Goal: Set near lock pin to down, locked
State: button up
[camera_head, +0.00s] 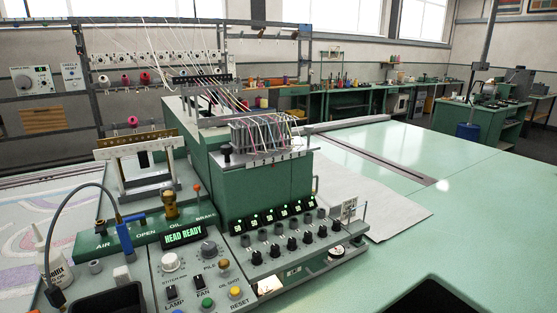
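I cannot single out the near lock pin for sure. A small black-topped knob (227,151) stands upright at the left front of the green tufting head (259,191), beside the row of threaded needles; it may be a lock pin, but its up or down state is too small to tell. A brass knob (170,205) stands on the green panel marked AIR, OPEN, OIL and BRAKE (140,231). A blue lever (125,237) is at that panel's left. My gripper is not in view.
The control box (190,264) has a display reading HEAD READY, with knobs and buttons. A row of dials (290,241) is to its right. An oil bottle (54,260) and a black tray (108,300) are at the lower left. The green table (465,215) is largely clear at right.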

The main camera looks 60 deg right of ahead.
aim_at(308, 128)
jog(key=i+z, duration=0.1)
jog(key=z, duration=0.4)
jog(key=i+z, duration=0.1)
jog(key=z, duration=0.35)
jog(key=i+z, duration=0.1)
jog(key=z, duration=0.4)
jog(key=i+j, duration=0.4)
jog(key=j+z, duration=0.05)
